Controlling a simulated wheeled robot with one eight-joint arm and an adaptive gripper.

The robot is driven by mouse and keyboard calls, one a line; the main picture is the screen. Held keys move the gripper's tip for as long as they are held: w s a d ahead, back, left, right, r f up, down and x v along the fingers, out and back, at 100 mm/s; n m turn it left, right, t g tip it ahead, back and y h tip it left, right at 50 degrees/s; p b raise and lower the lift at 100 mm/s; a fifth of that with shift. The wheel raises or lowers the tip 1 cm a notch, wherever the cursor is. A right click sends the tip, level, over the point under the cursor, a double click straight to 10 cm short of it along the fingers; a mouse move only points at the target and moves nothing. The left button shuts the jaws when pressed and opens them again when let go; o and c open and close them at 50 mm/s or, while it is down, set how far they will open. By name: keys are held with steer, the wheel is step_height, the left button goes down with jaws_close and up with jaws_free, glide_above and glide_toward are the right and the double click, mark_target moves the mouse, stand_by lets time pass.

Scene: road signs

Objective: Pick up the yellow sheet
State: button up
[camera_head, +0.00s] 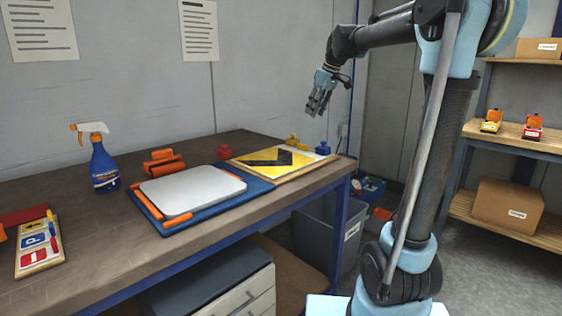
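A yellow sheet (298,171) with a black chevron-like shape lies flat on a light wooden board (262,175) at the right end of the workbench (215,215). Small red, yellow and blue knobbed pieces stand along the board's back edge. My gripper (316,108) hangs in the air above and a little to the right of the sheet, apart from it. Its fingers point down and look slightly parted, with nothing visible between them. The gripper is small in this view.
Left of the sheet, a white plate (192,190) lies on a blue tray (176,223) with orange bars. A grey bin (318,232) is beside the bench. Shelves (520,143) stand at right.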

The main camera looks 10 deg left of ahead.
steer(key=x, duration=1.1)
steer(key=shift+f, duration=0.2)
steer(key=shift+x, duration=2.65)
steer(key=shift+w, duration=0.15)
jaws_close()
